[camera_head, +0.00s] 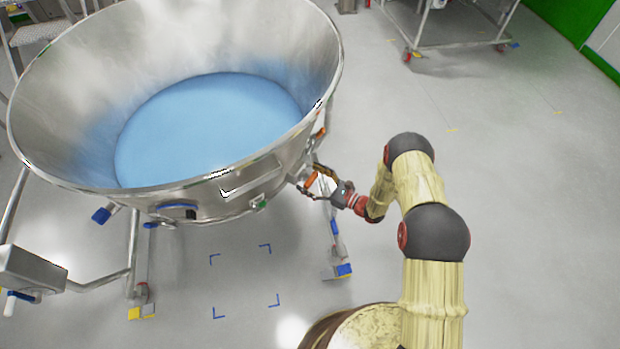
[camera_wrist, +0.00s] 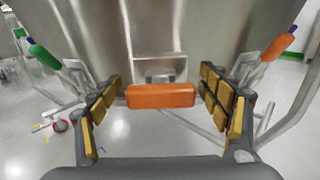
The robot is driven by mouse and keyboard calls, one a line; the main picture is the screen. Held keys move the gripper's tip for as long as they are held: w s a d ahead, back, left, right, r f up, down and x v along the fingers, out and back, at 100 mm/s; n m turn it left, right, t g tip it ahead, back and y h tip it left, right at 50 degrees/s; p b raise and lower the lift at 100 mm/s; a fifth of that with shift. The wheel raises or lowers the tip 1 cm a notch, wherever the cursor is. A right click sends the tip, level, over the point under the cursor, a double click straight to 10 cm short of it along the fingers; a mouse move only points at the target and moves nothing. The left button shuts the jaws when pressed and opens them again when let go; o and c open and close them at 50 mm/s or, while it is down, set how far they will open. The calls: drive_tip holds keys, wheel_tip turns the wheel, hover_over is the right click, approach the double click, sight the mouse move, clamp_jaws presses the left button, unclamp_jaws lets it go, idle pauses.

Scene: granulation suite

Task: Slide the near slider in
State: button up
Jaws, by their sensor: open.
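An orange block-shaped grip (camera_wrist: 160,96) sits on a metal bracket low on the side of a large steel bowl. I take it for the near slider's handle; how far the slider stands out cannot be told. The grip also shows small in the head view (camera_head: 311,180), at the bowl's right side. My gripper (camera_head: 318,187) is open beside the bowl, with its fingers towards it. In the wrist view the grip lies between the two padded fingers, with a gap visible on the right and the left end close to the left finger.
The steel bowl (camera_head: 60,100) holds blue powder (camera_head: 210,125) and stands on a wheeled frame. In the wrist view a green-handled lever (camera_wrist: 44,57) is at left and an orange-handled lever (camera_wrist: 278,47) at right. The floor right of my arm is clear.

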drive_tip(key=v, duration=1.2)
idle(0.6)
